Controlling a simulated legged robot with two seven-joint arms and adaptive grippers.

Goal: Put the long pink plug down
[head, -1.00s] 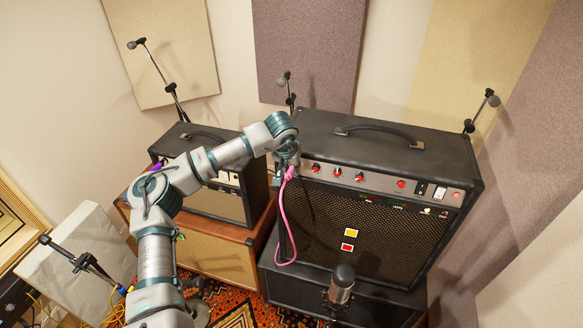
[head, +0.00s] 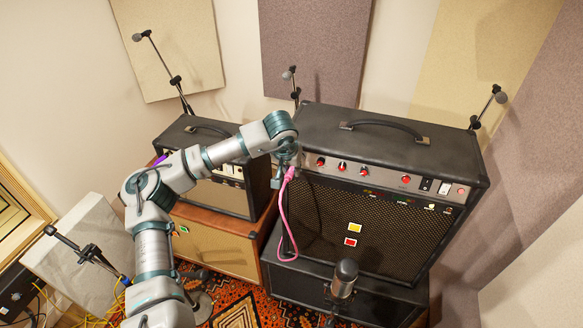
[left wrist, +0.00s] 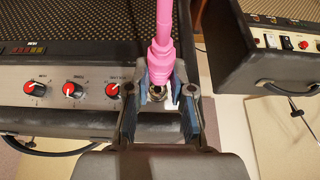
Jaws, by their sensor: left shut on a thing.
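My left gripper (head: 289,158) is at the left end of the control panel on the large black amp (head: 395,150). It is shut on the long pink plug (head: 290,174), whose pink cable (head: 284,222) hangs in a loop down the amp's front. In the left wrist view the plug (left wrist: 160,62) sits between the fingers (left wrist: 160,92), with its metal end close to the panel beside the red knobs. I cannot tell whether that end is inside a jack. My right gripper is not in view.
A smaller amp (head: 225,196) stands on a brown cabinet (head: 215,242) to the left. A microphone (head: 344,278) stands in front of the large amp's black base cabinet (head: 390,300). More microphone stands are behind the amps. A patterned rug (head: 235,312) covers the floor.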

